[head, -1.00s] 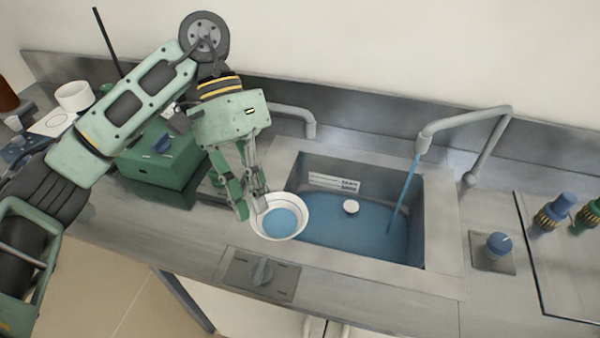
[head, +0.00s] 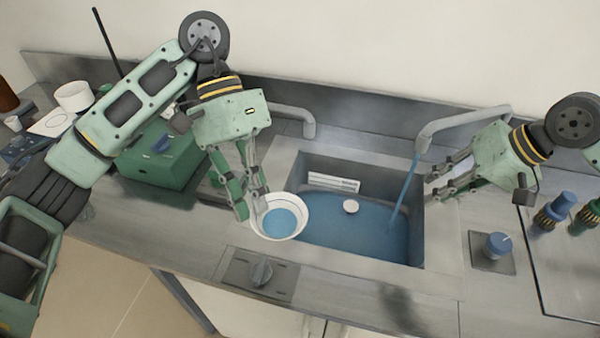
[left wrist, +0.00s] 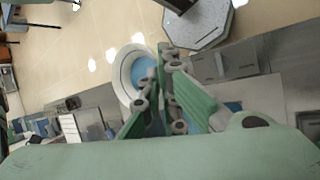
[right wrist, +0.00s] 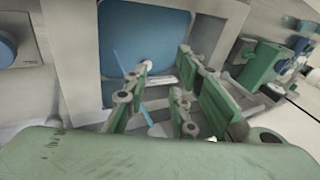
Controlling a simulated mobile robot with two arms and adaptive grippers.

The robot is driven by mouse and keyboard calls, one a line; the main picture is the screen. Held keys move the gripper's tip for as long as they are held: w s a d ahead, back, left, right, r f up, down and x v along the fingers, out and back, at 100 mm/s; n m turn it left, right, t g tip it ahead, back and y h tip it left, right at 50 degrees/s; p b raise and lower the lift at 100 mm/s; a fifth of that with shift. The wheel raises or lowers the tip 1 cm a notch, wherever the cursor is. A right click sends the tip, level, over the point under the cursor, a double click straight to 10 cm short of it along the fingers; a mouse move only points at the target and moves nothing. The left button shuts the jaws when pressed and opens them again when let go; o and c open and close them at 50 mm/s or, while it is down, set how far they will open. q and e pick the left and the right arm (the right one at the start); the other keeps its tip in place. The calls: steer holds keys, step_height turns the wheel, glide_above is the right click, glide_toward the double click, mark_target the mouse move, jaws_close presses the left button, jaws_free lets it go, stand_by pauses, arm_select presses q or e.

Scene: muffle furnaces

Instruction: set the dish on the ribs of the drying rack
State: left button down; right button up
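The dish (head: 281,222) is a round white bowl, blue inside, held over the counter at the left front corner of the sink. My left gripper (head: 250,208) is shut on its rim on the left side. In the left wrist view the dish (left wrist: 127,76) shows beside the fingers, partly hidden by them. My right gripper (head: 430,182) is open and empty, near the running tap at the sink's right edge; its spread fingers also show in the right wrist view (right wrist: 162,70). I cannot make out the drying rack for certain; the left arm covers part of the counter.
The sink (head: 350,225) holds blue water, with a stream falling from the curved tap (head: 470,118). A green box (head: 160,165) stands left of the sink. A blue knob (head: 497,245) and blue and green bottles stand at the right. A control plate (head: 258,272) lies in front.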

steer(key=a+r+n+t+y, duration=0.1)
steer(key=a+r+n, duration=0.25)
steer(key=r, duration=0.35)
steer(key=w+a+r+n+y, duration=0.1)
steer(key=a+r+n, duration=0.1)
steer(key=a+r, duration=0.45)
steer(key=a+r+n+t+y, duration=0.1)
steer(key=a+r+n, duration=0.2)
steer(key=r, duration=0.6)
steer(key=s+a+r+n+y, duration=0.1)
steer(key=s+a+r+n, duration=0.45)
steer(key=r, duration=0.25)
steer(key=s+a+r+n, duration=0.4)
steer(key=s+a+r, duration=0.1)
steer(key=s+r, duration=0.25)
steer(key=n+g+h, duration=0.3)
steer(key=n+h, duration=0.5)
steer(key=n, duration=0.6)
glide_above(294, 231)
steer(key=s, duration=0.2)
step_height(294, 231, down, 21)
steer(key=f, duration=0.3)
steer(key=w+f, duration=0.1)
steer(key=f, duration=0.7)
steer(key=shift+w+f, duration=0.15)
steer(key=shift+w, duration=0.2)
